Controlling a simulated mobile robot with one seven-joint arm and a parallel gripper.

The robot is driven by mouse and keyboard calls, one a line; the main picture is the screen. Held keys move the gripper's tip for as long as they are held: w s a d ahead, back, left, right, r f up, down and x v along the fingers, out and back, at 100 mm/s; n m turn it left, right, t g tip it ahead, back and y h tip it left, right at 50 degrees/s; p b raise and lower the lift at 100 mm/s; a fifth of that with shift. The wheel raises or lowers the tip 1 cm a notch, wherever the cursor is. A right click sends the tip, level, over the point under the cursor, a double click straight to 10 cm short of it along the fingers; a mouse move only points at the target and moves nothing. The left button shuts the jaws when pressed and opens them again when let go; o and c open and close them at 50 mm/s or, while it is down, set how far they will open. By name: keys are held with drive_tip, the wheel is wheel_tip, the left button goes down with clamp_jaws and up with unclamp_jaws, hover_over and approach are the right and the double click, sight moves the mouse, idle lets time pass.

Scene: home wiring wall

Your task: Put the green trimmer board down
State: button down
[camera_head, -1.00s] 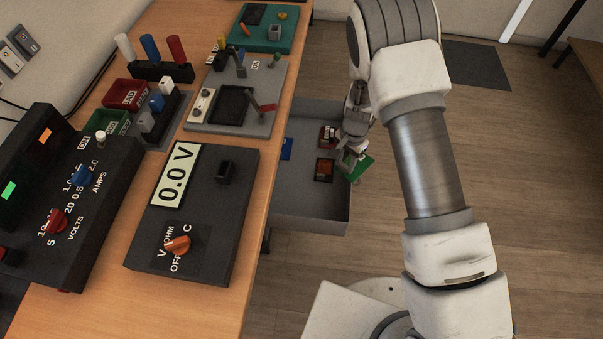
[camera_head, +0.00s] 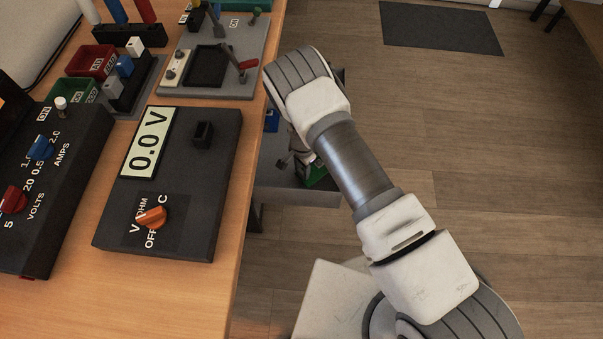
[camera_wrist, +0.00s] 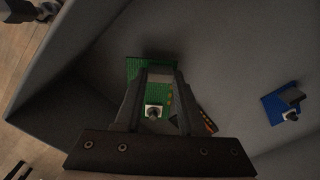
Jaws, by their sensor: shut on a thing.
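The green trimmer board (camera_wrist: 134,70) is between my gripper's fingers (camera_wrist: 158,80) in the wrist view, with a small white trimmer part on it. My gripper is shut on the board, inside the grey drawer (camera_wrist: 222,60). Whether the board touches the drawer floor, I cannot tell. In the head view a bit of the green board (camera_head: 314,176) shows beside my arm over the drawer (camera_head: 295,201), and my arm hides most of the drawer and gripper.
A blue board (camera_wrist: 288,103) lies in the drawer, right of my gripper in the wrist view. An orange-and-dark board (camera_wrist: 207,120) is partly hidden beside my right finger. The workbench (camera_head: 175,292) with a meter (camera_head: 185,180) stands left of the drawer.

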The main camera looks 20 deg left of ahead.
drive_tip(key=shift+f+b, duration=0.45)
drive_tip(key=shift+f, duration=1.1)
drive_tip(key=shift+f, duration=0.1)
drive_tip(key=shift+f, duration=0.15)
drive_tip(key=c, duration=0.5)
unclamp_jaws()
wheel_tip(320, 180, up, 12)
drive_tip(key=p, duration=0.3)
drive_tip(key=shift+r+p, duration=0.25)
drive_tip(key=shift+p, duration=0.15)
drive_tip(key=shift+r, duration=0.1)
